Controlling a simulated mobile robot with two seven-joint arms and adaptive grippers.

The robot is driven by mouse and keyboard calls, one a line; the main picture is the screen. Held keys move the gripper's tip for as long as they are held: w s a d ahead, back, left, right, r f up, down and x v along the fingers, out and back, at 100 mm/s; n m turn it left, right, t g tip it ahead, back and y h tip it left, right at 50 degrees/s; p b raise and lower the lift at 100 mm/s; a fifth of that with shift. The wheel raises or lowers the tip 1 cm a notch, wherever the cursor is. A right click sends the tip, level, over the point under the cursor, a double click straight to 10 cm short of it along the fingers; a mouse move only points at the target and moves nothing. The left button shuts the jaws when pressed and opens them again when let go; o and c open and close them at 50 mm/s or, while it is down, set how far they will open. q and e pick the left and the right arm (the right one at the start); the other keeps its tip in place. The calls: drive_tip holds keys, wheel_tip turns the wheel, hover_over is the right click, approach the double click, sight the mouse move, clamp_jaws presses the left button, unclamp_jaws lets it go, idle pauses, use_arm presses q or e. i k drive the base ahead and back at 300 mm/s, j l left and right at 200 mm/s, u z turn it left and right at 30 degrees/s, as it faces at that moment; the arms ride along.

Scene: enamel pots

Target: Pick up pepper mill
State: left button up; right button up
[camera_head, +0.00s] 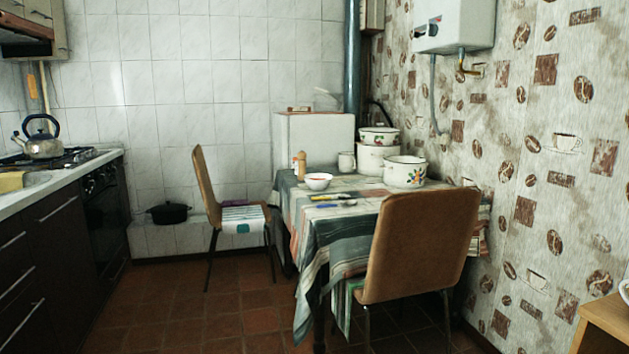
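The pepper mill (301,165) is a small light-brown wooden piece. It stands upright near the far left corner of the table (345,228), which is covered by a grey striped cloth. A white bowl (318,182) stands just in front of it, and a white mug (346,162) stands to its right. Neither of my grippers shows in the head view.
Enamel pots (405,172) stand at the table's right. A brown chair (422,243) blocks the near side, and another chair (205,187) stands left of the table. Dark counters (40,245) line the left. Tiled floor (190,305) lies open between.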

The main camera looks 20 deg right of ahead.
sight(301, 172)
drive_tip(key=i+u, duration=0.3)
drive_tip(key=i, duration=1.5)
drive_tip(key=i+j+z, duration=0.1)
drive_tip(key=i+z, duration=0.15)
drive_tip(key=i, duration=0.2)
drive_tip(key=i+j+z, duration=0.3)
drive_tip(key=i, duration=0.15)
drive_tip(key=i+j+z, duration=0.25)
drive_tip(key=i, duration=0.2)
drive_tip(key=i+j+z, duration=0.15)
drive_tip(key=z, duration=0.25)
drive_tip(key=i+j+z, duration=0.25)
drive_tip(key=z, duration=0.2)
drive_tip(key=i+j+z, duration=0.15)
drive_tip(key=z, duration=0.25)
drive_tip(key=j, duration=0.1)
